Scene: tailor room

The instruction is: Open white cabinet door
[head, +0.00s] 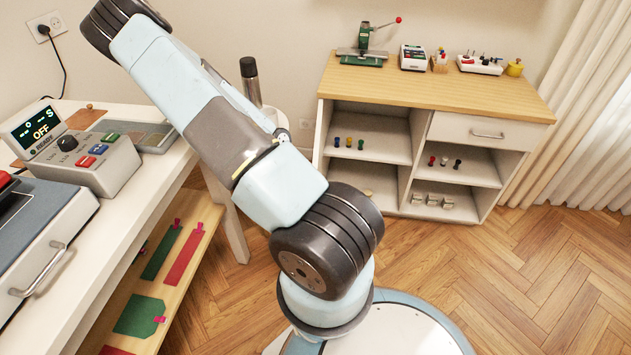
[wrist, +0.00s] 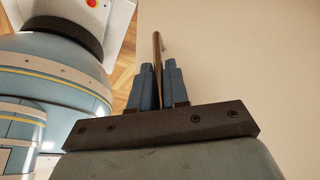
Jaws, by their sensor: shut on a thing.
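In the wrist view, the blue fingers of my gripper (wrist: 158,75) are closed around a thin brown bar handle (wrist: 157,44). The handle stands out against a plain cream-white panel (wrist: 235,60), which fills the right of the wrist view and looks like the white cabinet door. The panel's left edge runs along beside the handle, with wood floor showing past it. I cannot tell how far the door is open. The head view shows my arm, but neither my gripper nor this door.
In the head view, a wood-topped cabinet (head: 437,93) with open shelves and a drawer (head: 485,133) stands at the back. A white table (head: 62,285) with a control box (head: 85,160) is at left. Herringbone floor (head: 530,290) is free at right.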

